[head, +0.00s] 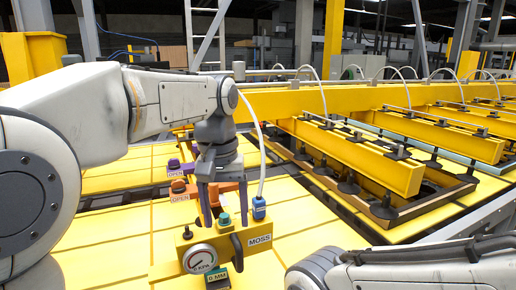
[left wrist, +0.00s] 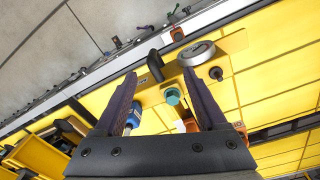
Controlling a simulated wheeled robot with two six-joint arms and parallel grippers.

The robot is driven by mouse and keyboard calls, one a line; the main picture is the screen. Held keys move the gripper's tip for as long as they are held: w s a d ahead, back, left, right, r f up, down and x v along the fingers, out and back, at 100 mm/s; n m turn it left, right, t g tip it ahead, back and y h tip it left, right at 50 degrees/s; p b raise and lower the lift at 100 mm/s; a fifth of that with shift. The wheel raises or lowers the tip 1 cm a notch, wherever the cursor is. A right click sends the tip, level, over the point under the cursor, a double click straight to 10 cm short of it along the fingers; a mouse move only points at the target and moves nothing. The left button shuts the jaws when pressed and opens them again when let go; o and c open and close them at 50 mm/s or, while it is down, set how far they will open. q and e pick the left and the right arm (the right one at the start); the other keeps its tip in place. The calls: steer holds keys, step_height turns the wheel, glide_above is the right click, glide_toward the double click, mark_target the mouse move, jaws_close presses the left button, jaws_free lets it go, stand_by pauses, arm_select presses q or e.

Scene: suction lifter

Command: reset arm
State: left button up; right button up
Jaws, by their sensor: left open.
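My left gripper (head: 222,205) points down over the yellow control block (head: 258,237) of the lifter, its dark fingers apart. In the left wrist view the left gripper (left wrist: 165,95) has a wide gap between its fingers, with nothing held. A teal knob (left wrist: 173,96) shows in that gap; the same teal knob (head: 224,219) is by the fingertips in the head view. I cannot tell whether a finger touches the block. My right arm (head: 415,268) enters low at the right; its gripper is out of the picture.
The block carries a round gauge (head: 200,259), a black handle (head: 236,252) and a "MOSS" label. A purple lever (head: 181,168) and an orange lever (head: 184,189) sit behind the gripper. A hose ends in a blue fitting (head: 259,208). The yellow suction frame (head: 360,160) fills the right.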

arm_select(q)
steer(key=s+f+m+b, duration=0.3)
steer(key=s+f+b, duration=0.1)
steer(key=s+f, duration=0.6)
steer(key=s+d+f+m+b, duration=0.1)
steer(key=s+f+m+b, duration=0.3)
steer(key=s+f, duration=0.7)
step_height(320, 180, down, 5)
steer(key=shift+d+f+h+b, duration=0.1)
steer(key=shift+d+h+b, duration=0.15)
steer(key=shift+b, duration=0.25)
arm_select(e)
step_height(320, 180, down, 10)
steer(key=shift+f, duration=0.2)
arm_select(q)
steer(key=shift+s, duration=0.1)
steer(key=shift+c, duration=0.3)
arm_select(e)
steer(key=shift+c, duration=0.4)
